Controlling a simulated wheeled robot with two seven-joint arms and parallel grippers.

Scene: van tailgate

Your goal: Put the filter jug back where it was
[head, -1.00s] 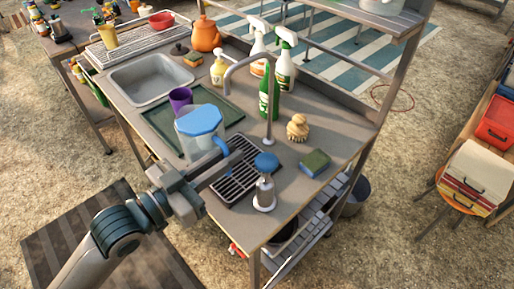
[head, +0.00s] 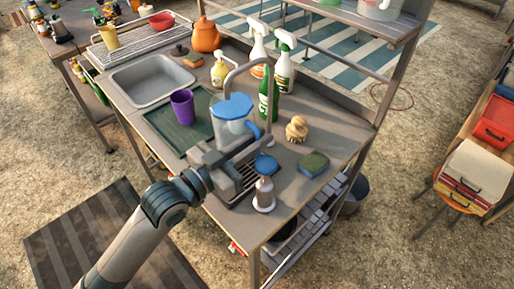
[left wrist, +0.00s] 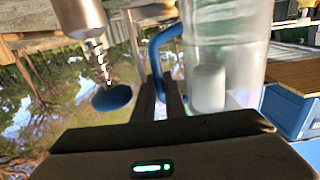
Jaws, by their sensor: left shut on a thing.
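The filter jug (head: 231,126) is clear with a blue lid and a blue handle. In the head view it is upright beside the faucet, above the near end of the counter. My left gripper (head: 252,147) is at its near side, shut on the handle. In the left wrist view the fingers (left wrist: 160,95) close around the lower part of the blue handle (left wrist: 158,55), and the clear body (left wrist: 225,50) fills the right. The jug's base is hidden behind my gripper, so I cannot tell whether it touches anything. My right gripper is not in view.
A black drip rack (head: 225,190) lies partly under my arm. Close by are the faucet (head: 270,105), a green bottle (head: 265,100), a blue disc (head: 265,164), a soap pump (head: 264,195), a brush (head: 297,129) and a sponge (head: 314,164). A purple cup (head: 182,106) stands on the green mat (head: 172,128).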

